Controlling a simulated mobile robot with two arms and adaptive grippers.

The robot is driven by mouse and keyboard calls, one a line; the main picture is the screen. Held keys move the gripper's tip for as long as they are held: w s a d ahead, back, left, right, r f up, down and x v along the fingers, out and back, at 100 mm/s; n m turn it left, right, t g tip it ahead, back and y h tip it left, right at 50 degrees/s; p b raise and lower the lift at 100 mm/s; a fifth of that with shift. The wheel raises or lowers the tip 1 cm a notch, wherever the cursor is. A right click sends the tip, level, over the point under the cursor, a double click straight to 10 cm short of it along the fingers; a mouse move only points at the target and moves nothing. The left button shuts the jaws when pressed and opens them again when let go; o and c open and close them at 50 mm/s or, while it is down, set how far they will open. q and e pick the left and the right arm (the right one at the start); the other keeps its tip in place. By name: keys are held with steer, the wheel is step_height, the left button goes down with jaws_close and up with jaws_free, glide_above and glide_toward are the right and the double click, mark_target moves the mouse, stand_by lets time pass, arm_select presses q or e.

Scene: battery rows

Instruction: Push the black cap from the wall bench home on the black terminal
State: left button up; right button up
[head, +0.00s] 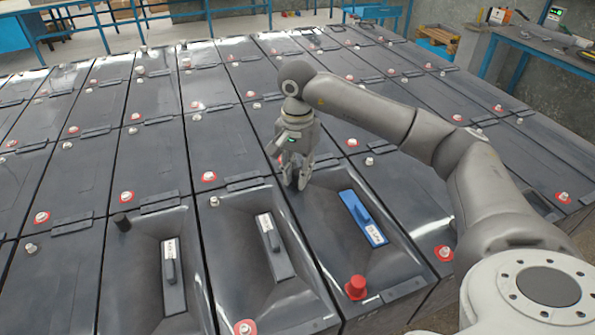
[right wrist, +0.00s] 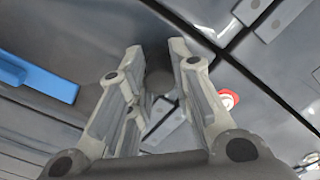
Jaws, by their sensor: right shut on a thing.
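My right gripper (head: 298,178) is over the far left corner of the front battery with a blue handle plate (head: 361,218). It is shut on the black cap (right wrist: 159,80), a dark shape between its fingers in the right wrist view, where the gripper (right wrist: 157,55) also shows. The fingers hide the black terminal at that corner, so I cannot tell whether the cap touches it. A red cap (head: 355,287) stands on the battery's near terminal. My left gripper is not in view.
The neighbouring battery has a bare terminal (head: 214,201) and a red-ringed terminal (head: 243,327). Further left, another black cap (head: 121,221) sits on a battery. Batteries stand in tight rows. A wall bench (head: 545,42) with tools is at the back right.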

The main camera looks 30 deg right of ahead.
steer(key=o, duration=1.3)
steer(key=shift+c, duration=0.2)
steer(key=shift+r+p, duration=2.25)
steer(key=shift+r, duration=1.25)
